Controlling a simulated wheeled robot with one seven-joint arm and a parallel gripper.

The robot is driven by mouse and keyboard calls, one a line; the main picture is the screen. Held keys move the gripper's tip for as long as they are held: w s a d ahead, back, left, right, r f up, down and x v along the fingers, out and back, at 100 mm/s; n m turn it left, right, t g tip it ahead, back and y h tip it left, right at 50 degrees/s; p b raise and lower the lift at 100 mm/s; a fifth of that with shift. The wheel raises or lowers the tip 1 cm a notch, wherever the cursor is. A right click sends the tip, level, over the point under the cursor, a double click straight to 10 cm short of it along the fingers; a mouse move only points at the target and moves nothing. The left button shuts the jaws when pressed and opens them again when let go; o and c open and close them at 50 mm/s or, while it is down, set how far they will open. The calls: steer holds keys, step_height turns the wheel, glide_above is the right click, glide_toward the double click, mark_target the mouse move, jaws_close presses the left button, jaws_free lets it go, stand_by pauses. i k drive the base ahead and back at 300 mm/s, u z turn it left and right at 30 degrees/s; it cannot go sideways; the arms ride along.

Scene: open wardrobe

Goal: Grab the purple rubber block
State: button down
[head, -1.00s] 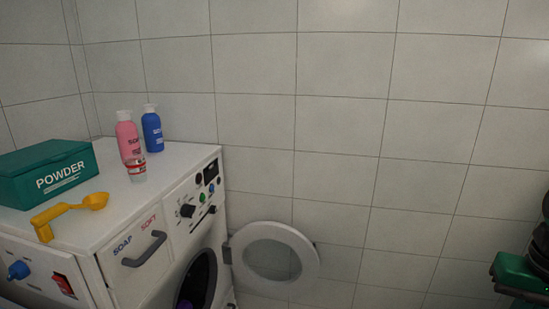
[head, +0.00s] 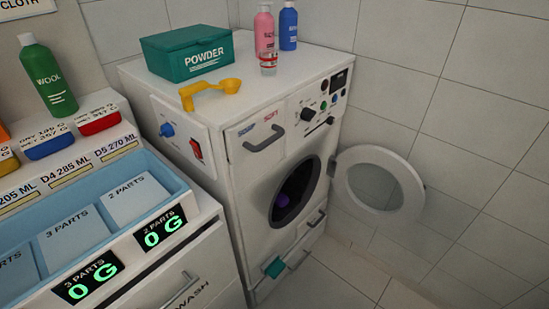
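A small purple shape (head: 283,200), which looks like the purple rubber block, shows inside the dark drum opening of the white washing machine (head: 240,170). Only a small part of it is visible; the drum's shadow and rim hide the rest. The round door (head: 376,207) of the machine stands wide open to the right. My gripper is not in view.
A white counter with compartments (head: 205,205) is at left. Floor (head: 335,275) shows at lower right.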

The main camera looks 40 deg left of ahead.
mark_target(283, 200)
steer(key=z, duration=0.2)
steer(key=i, duration=1.6)
steer(key=u, duration=2.45)
